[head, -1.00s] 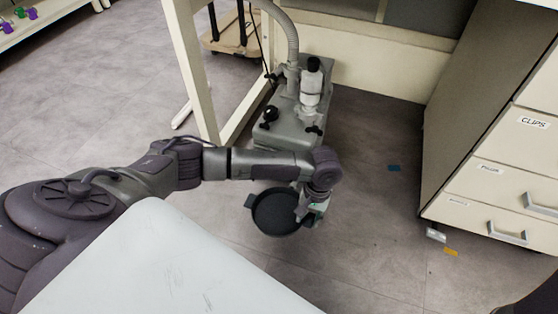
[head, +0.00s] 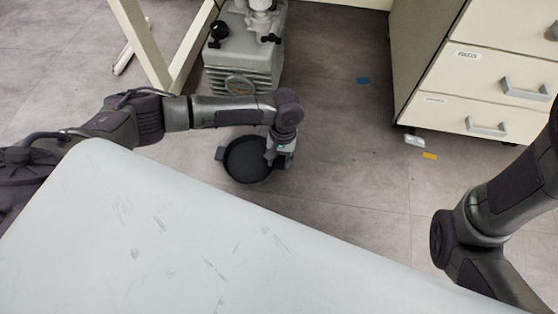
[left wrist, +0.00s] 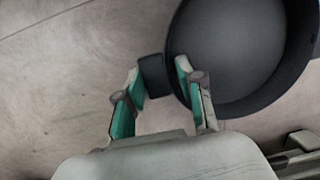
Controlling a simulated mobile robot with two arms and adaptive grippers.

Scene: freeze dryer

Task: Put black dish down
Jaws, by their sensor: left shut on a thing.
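The black dish (head: 247,160) is round and shallow, with small tab handles. It is over the grey floor, and I cannot tell whether it touches it. My left gripper (head: 276,158) is at its right side in the head view. In the left wrist view, the green fingers of the left gripper (left wrist: 158,78) are shut on one handle of the dish (left wrist: 235,55), which extends to the upper right. The gripper partly covers the dish's right rim in the head view. My right arm shows at the right edge, but its gripper is out of view.
A grey pump (head: 242,60) stands on the floor behind the dish, beside a cream table leg (head: 145,45). A cream drawer cabinet (head: 465,80) stands at upper right. The floor right of the dish is clear.

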